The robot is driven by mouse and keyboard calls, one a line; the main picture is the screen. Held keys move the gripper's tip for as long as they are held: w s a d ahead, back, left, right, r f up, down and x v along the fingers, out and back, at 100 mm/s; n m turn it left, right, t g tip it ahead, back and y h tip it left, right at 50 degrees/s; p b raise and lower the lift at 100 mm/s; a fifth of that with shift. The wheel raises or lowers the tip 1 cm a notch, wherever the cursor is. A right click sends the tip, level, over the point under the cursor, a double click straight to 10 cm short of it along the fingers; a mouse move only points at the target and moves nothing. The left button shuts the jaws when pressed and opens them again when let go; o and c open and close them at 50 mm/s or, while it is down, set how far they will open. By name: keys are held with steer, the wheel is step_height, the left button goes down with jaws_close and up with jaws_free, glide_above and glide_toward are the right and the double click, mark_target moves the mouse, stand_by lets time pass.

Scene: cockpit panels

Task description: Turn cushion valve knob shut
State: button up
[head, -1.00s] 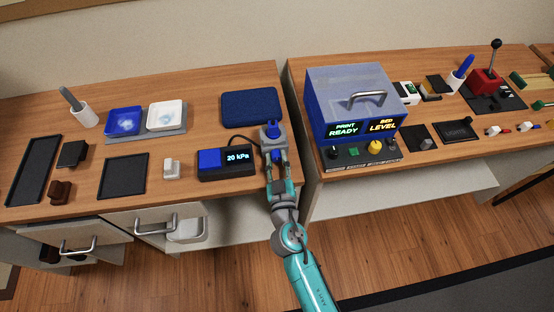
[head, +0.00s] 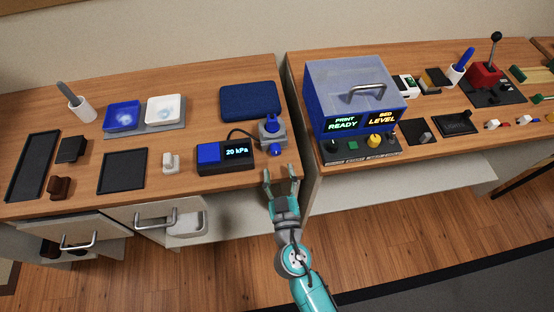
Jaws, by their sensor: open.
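The cushion valve (head: 272,131) is a grey block with blue parts near the right edge of the left bench. A small blue knob (head: 275,149) sits on its front side. The dark blue cushion (head: 249,102) lies flat behind it. A gauge box (head: 225,156) with a blue block reads "20 kPa" and stands to the left of the valve; a dark cable runs between them. My gripper (head: 281,173) is open and empty. It is in front of the knob, at the bench's front edge, with its fingers pointing at the valve and apart from it.
A blue printer-like box (head: 354,98) stands on the right bench across a narrow gap. A white block (head: 170,163) and a black tray (head: 123,171) lie to the left. An open drawer (head: 187,223) is below the left bench.

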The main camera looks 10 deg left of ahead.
steer(key=shift+v, duration=2.8)
steer(key=s+d+f+g, duration=0.1)
steer(key=s+d+f, duration=0.1)
steer(key=s+d, duration=0.4)
steer(key=s+d+f+g, duration=0.2)
steer(key=s+d+f, duration=0.1)
steer(key=s+d, duration=0.4)
steer(key=s+d+r+m+h, duration=0.2)
steer(key=s+d+r, duration=0.2)
steer(key=s, duration=0.3)
steer(key=s+d+r+m+h, duration=0.2)
steer(key=s+d+r+m, duration=0.1)
steer(key=s+r, duration=0.4)
steer(key=shift+s+d, duration=0.4)
steer(key=shift+s, duration=0.35)
